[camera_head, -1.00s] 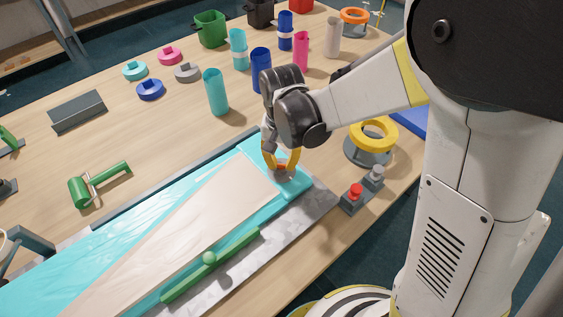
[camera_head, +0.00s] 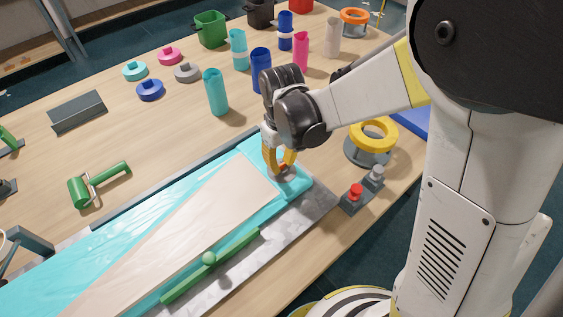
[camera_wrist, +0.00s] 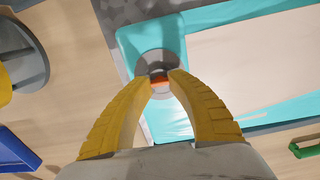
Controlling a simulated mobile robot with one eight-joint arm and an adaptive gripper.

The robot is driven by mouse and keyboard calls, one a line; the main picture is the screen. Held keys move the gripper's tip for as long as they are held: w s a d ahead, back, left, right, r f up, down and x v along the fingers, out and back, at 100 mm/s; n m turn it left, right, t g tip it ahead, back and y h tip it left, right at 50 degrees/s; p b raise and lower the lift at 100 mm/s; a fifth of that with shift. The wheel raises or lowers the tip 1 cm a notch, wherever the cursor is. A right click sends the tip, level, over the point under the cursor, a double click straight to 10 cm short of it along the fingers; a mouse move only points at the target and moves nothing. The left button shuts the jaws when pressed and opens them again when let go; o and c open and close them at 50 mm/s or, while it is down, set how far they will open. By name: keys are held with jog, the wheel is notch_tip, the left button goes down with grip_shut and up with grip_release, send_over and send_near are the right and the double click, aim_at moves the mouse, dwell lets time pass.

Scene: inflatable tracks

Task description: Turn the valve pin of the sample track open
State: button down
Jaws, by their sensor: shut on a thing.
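The sample track (camera_head: 118,240) is a long turquoise inflatable with a beige top strip, lying flat on a grey plate. My gripper (camera_head: 281,168) reaches down over this end. In the wrist view, the yellow fingers of my gripper (camera_wrist: 160,76) are closed on the pin from both sides. The fingers hide part of the pin and disc.
A green bar with a ball knob (camera_head: 209,258) lies along the track. A red-and-grey button block (camera_head: 352,197) and a yellow ring on a grey stand (camera_head: 372,139) are to the right.

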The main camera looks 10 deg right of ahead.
aim_at(282, 164)
jog(key=shift+n, duration=0.3)
jog(key=c, duration=1.2)
grip_release()
jog(key=shift+r, duration=0.1)
notch_tip(282, 164, up, 12)
jog(key=shift+f, duration=0.1)
